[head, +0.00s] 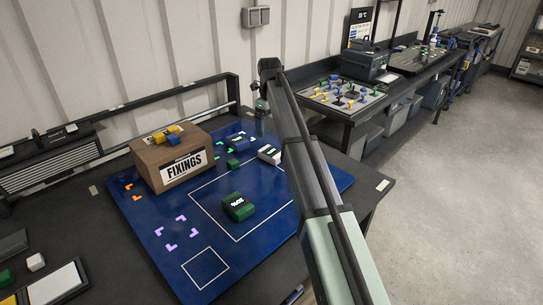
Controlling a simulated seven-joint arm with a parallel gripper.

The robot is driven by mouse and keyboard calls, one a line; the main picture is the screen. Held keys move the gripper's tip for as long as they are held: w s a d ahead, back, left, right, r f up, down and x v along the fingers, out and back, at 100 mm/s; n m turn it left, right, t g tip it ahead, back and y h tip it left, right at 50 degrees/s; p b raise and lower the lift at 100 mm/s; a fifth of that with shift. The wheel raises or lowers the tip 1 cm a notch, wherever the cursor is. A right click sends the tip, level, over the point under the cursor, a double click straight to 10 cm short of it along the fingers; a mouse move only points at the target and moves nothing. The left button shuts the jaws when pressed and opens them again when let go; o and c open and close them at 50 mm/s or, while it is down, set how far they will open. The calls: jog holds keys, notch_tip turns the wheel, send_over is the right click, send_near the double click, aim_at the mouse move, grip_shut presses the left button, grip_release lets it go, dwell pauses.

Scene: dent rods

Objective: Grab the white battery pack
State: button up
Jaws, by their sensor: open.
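The white battery pack (271,155) lies on the blue mat (140,240), towards its back right, just left of my arm. It has a dark label or top. My gripper (262,106) hangs from the far end of the arm, behind the mat's back edge as seen here. It is small in this view, and its fingers are hard to make out. It is open, with nothing visibly held, and it is apart from the white pack.
A green pack (238,207) lies inside a white outline on the mat. Green and blue packs (238,143) lie near the white one. A cardboard FIXINGS box (174,158) stands at the mat's back left, with yellow and blue items on top. A second bench (345,100) stands behind.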

send_over(271, 151)
notch_tip(271, 151, down, 7)
jog(key=shift+s+a+r, duration=0.1)
jog(key=shift+a, duration=0.05)
jog(key=shift+d+f, duration=0.15)
jog(key=shift+f, duration=1.2)
jog(key=shift+d+f, duration=0.1)
jog(key=shift+f, duration=1.2)
jog(key=c, duration=1.3)
jog(key=shift+r, duration=0.1)
